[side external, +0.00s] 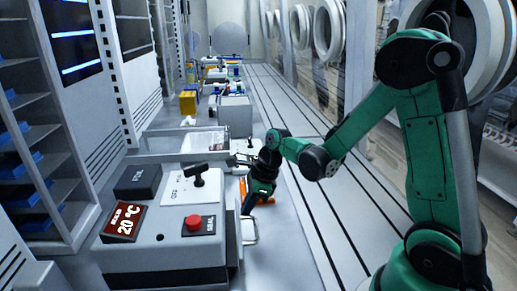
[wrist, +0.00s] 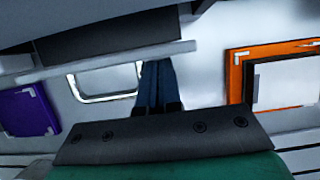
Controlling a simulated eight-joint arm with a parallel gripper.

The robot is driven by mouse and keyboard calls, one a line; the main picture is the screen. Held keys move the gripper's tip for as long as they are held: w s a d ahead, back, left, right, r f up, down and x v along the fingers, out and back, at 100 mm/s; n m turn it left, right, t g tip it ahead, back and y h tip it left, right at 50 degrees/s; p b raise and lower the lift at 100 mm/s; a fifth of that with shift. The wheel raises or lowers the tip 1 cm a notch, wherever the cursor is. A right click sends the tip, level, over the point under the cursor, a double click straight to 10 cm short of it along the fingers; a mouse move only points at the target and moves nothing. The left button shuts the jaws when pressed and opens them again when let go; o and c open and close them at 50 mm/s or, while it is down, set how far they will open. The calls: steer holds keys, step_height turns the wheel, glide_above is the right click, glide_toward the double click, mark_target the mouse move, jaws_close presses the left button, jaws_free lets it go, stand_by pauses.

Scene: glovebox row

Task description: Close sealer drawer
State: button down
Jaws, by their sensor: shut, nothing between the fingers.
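The sealer (side external: 165,235) is a grey box with a red 20 °C display and a red button at the front left in the side view. A metal loop handle (side external: 250,232) sticks out from its right side, by the drawer front (side external: 239,222). In the wrist view the handle (wrist: 82,95) and the pale drawer front edge (wrist: 100,63) show, with a dark area behind the edge. My gripper (side external: 246,209) is shut and empty beside the handle. In the wrist view its fingertips (wrist: 159,66) are at the drawer front, right of the loop. Contact is unclear.
An orange frame (wrist: 236,75) lies to the right in the wrist view, and a purple block (wrist: 28,112) lies to the left. A black lever (side external: 198,176) stands on the sealer's top. The grooved bench strip (side external: 300,170) on the right is mostly clear.

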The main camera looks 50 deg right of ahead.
steer(key=shift+w+a, duration=0.85)
steer(key=shift+a, duration=0.05)
steer(key=s+d, duration=0.3)
steer(key=shift+s+d+r, duration=0.15)
steer(key=shift+d+r, duration=0.1)
steer(key=shift+r, duration=0.15)
steer(key=v, duration=0.9)
steer(key=s+a+n+t+h, duration=0.1)
steer(key=a+n, duration=0.3)
steer(key=n, duration=0.9)
steer(key=s+a+r+n+t+h, duration=0.1)
steer(key=a+n, duration=0.3)
steer(key=n, duration=0.9)
steer(key=shift+s+n+t+h, duration=0.4)
steer(key=shift+t+h, duration=0.2)
steer(key=shift+t, duration=0.3)
steer(key=shift+r, duration=0.1)
